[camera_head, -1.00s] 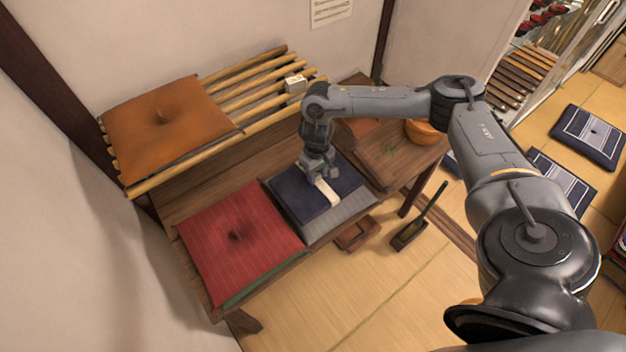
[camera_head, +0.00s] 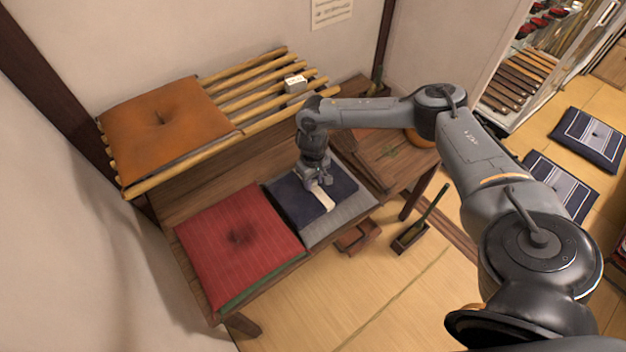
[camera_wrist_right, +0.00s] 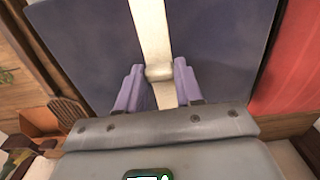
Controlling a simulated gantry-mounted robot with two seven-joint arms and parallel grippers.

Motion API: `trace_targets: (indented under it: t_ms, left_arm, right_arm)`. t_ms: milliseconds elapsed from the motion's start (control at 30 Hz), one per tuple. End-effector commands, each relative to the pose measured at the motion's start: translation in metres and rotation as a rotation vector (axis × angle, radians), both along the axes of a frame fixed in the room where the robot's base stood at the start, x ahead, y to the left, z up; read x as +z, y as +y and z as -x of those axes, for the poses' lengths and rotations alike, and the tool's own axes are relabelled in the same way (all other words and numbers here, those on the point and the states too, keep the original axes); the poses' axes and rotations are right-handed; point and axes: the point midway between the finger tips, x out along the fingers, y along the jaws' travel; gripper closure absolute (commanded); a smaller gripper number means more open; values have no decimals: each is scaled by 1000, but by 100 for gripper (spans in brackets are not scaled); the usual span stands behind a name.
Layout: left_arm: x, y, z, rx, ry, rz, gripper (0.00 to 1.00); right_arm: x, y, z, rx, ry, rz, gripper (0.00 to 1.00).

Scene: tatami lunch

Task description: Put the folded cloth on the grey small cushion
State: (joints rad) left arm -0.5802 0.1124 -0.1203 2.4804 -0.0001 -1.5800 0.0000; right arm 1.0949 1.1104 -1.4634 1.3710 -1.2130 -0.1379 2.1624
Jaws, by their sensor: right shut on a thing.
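The folded cloth (camera_head: 287,201) is dark navy with a cream band around it. It lies over the grey small cushion (camera_head: 340,220), whose grey front and right parts show beyond the cloth. I cannot tell whether the cloth rests fully on the cushion or hangs just above it. My right gripper (camera_head: 319,186) points down at the middle of the cloth. In the right wrist view, its purple-padded fingers (camera_wrist_right: 158,85) are shut on the raised part of the cloth's cream band, with the navy cloth (camera_wrist_right: 215,40) spread beyond. My left gripper is not in view.
A red cushion (camera_head: 225,250) lies left of the grey one on the wooden bench (camera_head: 190,185). An orange cushion (camera_head: 160,120) and a small white-topped box (camera_head: 295,84) sit on the slatted rack (camera_head: 250,85). A brown tray (camera_head: 358,236) stands on the floor in front.

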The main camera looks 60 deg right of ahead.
Motion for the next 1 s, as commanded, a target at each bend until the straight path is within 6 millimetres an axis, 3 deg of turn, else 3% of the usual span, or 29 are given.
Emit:
trace_targets:
  t_ms: [533,567,700,1000]
  left_arm:
    - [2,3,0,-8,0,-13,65]
    - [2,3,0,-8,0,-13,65]
    - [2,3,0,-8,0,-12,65]
    - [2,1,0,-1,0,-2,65]
  right_arm:
    - [-12,0,0,-1,0,0,100]
    - [-12,0,0,-1,1,0,63]
    - [-12,0,0,-1,1,0,41]
    - [-11,0,0,-1,0,0,39]
